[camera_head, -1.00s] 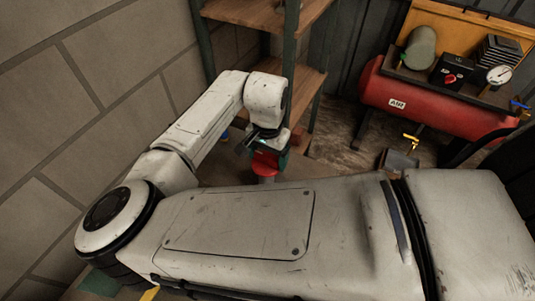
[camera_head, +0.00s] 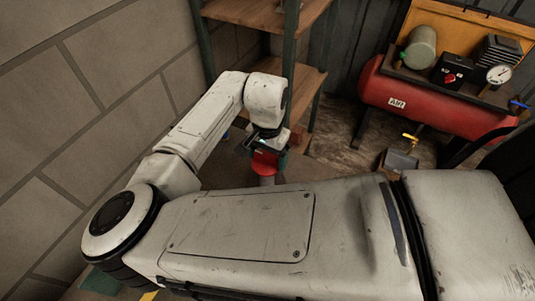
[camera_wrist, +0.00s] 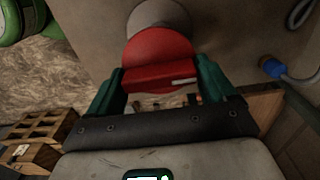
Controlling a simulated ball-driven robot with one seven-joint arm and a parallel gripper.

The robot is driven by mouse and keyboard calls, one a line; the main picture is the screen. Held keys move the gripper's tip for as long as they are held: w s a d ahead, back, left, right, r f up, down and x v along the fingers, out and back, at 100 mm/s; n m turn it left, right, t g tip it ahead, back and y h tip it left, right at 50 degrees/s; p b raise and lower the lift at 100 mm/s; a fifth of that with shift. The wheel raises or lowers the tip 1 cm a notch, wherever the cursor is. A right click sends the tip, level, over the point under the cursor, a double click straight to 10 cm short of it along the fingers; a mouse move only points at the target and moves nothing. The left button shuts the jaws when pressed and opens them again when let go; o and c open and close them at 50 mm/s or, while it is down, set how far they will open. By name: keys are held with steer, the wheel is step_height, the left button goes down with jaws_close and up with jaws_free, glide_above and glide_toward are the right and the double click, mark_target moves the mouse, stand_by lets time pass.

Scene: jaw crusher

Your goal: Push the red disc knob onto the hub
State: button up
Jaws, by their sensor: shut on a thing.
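The red disc knob (camera_wrist: 158,50) is between the two green fingers of my gripper (camera_wrist: 160,78) in the wrist view. The fingers are shut on its raised bar, which has a white mark. A round grey hub (camera_wrist: 160,14) shows just beyond the disc and is partly hidden by it. I cannot tell whether the knob is seated on it or only close to it. In the head view the red knob (camera_head: 265,163) is small under my gripper (camera_head: 270,152), with the grey hub (camera_head: 267,181) just below it, partly hidden by my arm.
A shelf rack (camera_head: 285,85) stands behind my gripper. A red air compressor (camera_head: 430,100) is at the back right. In the wrist view, wooden pallets (camera_wrist: 40,130) lie at lower left and a hose with a blue fitting (camera_wrist: 272,67) is at upper right.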

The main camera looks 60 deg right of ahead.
steer(key=shift+f+b, duration=0.3)
steer(key=shift+f, duration=0.3)
steer(key=o, duration=0.8)
steer(key=shift+r, duration=0.1)
step_height(320, 180, up, 11)
steer(key=shift+f+b, duration=0.15)
steer(key=shift+b, duration=0.3)
stand_by(0.4)
